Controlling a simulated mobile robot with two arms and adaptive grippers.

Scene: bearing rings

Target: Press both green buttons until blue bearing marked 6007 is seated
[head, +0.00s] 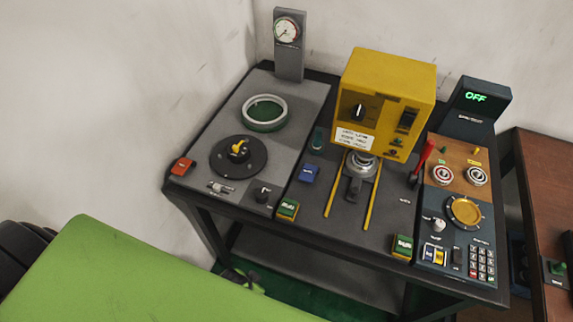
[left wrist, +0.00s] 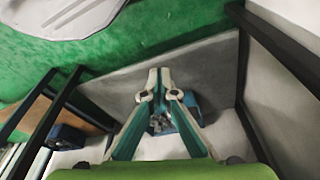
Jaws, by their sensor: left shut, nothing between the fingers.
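Two green buttons stand on the front edge of the dark bench in the head view, one left of centre (head: 288,210) and one to the right (head: 403,246). Between and behind them is the yellow press (head: 388,75), with a silver round part (head: 361,165) below its head. I cannot make out a blue bearing marked 6007 there; the area under the press head is small and partly hidden. My left gripper (left wrist: 158,73) shows in the left wrist view, shut and empty, its fingertips together, away from the buttons. My right gripper is not in view.
A green-bottomed ring (head: 264,112), a black dial with a yellow knob (head: 238,153) and an orange-red button (head: 181,166) are on the left panel. A blue block (head: 309,173) lies left of the press. A control panel (head: 458,180) stands right. An OFF display (head: 476,97) is behind.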

